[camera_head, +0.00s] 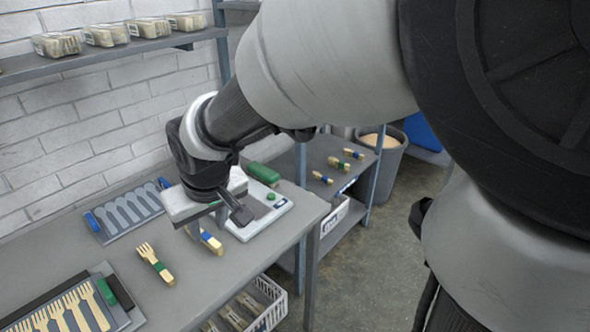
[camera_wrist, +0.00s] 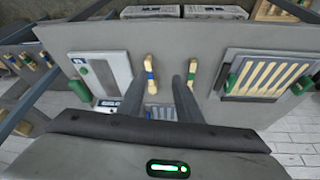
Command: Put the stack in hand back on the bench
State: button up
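My gripper (camera_head: 208,222) is over the bench (camera_head: 180,290), pointing down. In the wrist view its two fingers (camera_wrist: 160,88) stand well apart with a gap between them. A stack of wooden cutlery with a blue band (camera_head: 211,242) is just below and beside the fingers, and appears to lie on the bench. In the wrist view this stack (camera_wrist: 151,74) shows between the fingertips, nearer the left finger, and looks not clamped. A second stack, of forks with a green band (camera_head: 155,263), lies on the bench to the left; it shows beside the right finger (camera_wrist: 192,72).
A white press device (camera_head: 262,215) stands right of the gripper. A blue-ended mould tray (camera_head: 128,212) lies behind, and a fork tray (camera_head: 72,310) at front left. A lower shelf (camera_head: 335,160) holds several banded stacks. A white crate (camera_head: 268,310) sits under the bench.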

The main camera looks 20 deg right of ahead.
jog(key=s+d+r+m, duration=0.2)
jog(key=s+d+r, duration=0.2)
jog(key=s+d, duration=0.3)
jog(key=s+d+r+m+t+h, duration=0.1)
jog(key=s+d+r+m, duration=0.1)
jog(key=s+d, duration=0.5)
jog(key=shift+s+d+r, duration=0.15)
jog(key=shift+d+r, duration=0.75)
jog(key=shift+d, duration=0.05)
jog(key=shift+a, duration=0.1)
